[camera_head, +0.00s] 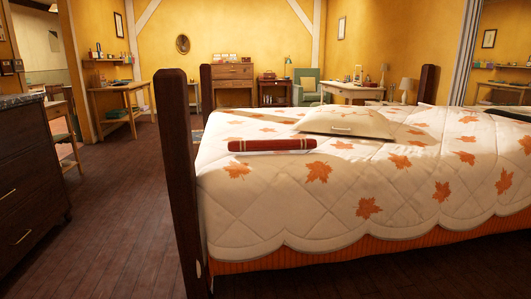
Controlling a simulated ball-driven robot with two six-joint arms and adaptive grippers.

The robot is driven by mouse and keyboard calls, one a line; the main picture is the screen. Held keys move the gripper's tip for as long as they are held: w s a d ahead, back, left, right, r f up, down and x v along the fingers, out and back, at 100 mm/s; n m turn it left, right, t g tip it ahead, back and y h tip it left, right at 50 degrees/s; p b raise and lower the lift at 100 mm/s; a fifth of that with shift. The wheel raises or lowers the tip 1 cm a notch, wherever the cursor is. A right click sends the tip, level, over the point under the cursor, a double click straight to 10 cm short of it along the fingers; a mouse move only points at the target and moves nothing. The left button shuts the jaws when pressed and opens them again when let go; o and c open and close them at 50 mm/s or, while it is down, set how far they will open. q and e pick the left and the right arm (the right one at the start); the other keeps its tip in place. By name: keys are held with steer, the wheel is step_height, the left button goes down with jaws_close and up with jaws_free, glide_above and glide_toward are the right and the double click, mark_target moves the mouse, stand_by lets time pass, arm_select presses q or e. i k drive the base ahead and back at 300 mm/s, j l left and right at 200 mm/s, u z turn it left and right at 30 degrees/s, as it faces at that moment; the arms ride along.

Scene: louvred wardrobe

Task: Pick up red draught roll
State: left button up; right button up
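The red draught roll (271,145) lies on the white quilted bed cover (262,205), near the bed's left side and close to the near edge. It is a long red cylinder with pale bands near its ends, lying roughly level across the picture. Nothing covers it. Neither of my grippers shows in the head view.
A dark bedpost (180,180) stands upright at the bed's near left corner. A cream pillow (347,122) lies behind the roll. A dark drawer cabinet (30,180) stands at the far left. The wooden floor (115,220) between cabinet and bed is clear.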

mark_target(267, 145)
steer(key=i+l+z, duration=0.1)
steer(key=i+z, duration=0.3)
steer(key=i+j+z, duration=0.15)
steer(key=i+z, duration=0.25)
steer(key=i, duration=0.2)
steer(key=i+j+z, duration=0.2)
steer(key=i+z, duration=0.2)
steer(key=i+l+z, duration=0.1)
steer(key=i+z, duration=0.25)
steer(key=i, duration=0.2)
steer(key=i+z, duration=0.4)
steer(key=i+u, duration=0.5)
steer(key=i+l+u, duration=0.2)
steer(key=u, duration=0.25)
steer(key=i+l, duration=0.05)
